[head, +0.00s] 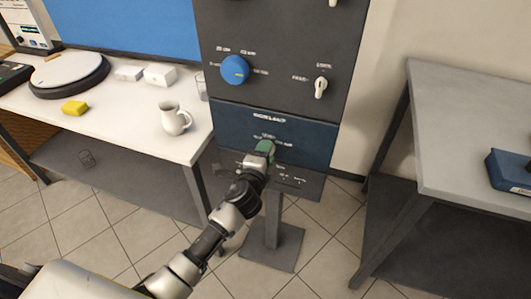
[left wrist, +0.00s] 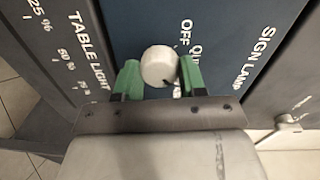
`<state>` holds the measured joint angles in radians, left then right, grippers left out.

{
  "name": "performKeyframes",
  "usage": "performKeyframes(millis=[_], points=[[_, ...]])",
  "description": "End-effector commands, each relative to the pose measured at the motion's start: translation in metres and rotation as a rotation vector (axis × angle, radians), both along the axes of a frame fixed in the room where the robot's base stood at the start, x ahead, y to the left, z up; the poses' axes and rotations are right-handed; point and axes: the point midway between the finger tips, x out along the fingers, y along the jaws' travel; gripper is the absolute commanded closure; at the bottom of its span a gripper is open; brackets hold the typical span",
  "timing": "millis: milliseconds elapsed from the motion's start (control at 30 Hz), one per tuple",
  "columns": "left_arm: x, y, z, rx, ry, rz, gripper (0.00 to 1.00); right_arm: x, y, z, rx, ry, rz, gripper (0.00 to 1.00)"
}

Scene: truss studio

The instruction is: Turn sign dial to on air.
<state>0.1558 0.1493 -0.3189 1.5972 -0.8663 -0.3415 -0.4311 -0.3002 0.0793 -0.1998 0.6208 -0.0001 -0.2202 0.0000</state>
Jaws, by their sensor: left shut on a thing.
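The sign lamp dial is a round white knob (left wrist: 159,66) on a dark blue panel (head: 308,134) labelled "SIGN LAMP". In the left wrist view the word "OFF" and part of a second label show beside the knob; other lettering is hidden behind my fingers. My left gripper (head: 265,147) reaches the panel from the front, and it hides the knob in the head view. In the left wrist view its green fingers (left wrist: 160,74) are shut on the knob from both sides. I cannot tell which label the knob points to. My right gripper is not in view.
A blue dial (head: 235,69) and a white switch (head: 320,88) sit on the panel above. A "TABLE LIGHT" panel (left wrist: 72,42) lies beside the sign lamp panel. A white table with a mug (head: 174,118) stands left, a grey table (head: 460,110) right.

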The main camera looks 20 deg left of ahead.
Motion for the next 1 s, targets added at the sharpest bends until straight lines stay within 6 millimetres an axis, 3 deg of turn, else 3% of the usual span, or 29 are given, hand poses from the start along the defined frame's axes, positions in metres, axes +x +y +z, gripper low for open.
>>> performKeyframes(millis=[100, 133, 267, 667, 1000], points=[[0.0, 0.0, 0.0, 0.003, 0.0, -0.001, 0.83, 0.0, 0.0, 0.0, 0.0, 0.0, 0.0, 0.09], [0.0, 0.0, 0.0, 0.003, 0.0, -0.001, 0.54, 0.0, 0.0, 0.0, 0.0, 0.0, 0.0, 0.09], [0.0, 0.0, 0.0, 0.002, 0.0, -0.001, 0.35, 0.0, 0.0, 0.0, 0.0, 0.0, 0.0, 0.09], [-0.01, 0.0, 0.0, 0.001, 0.001, 0.0, 0.34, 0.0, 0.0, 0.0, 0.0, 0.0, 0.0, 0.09], [-0.076, 0.002, 0.001, 0.0, 0.003, 0.0, 0.34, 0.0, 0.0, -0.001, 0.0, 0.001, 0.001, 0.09]])
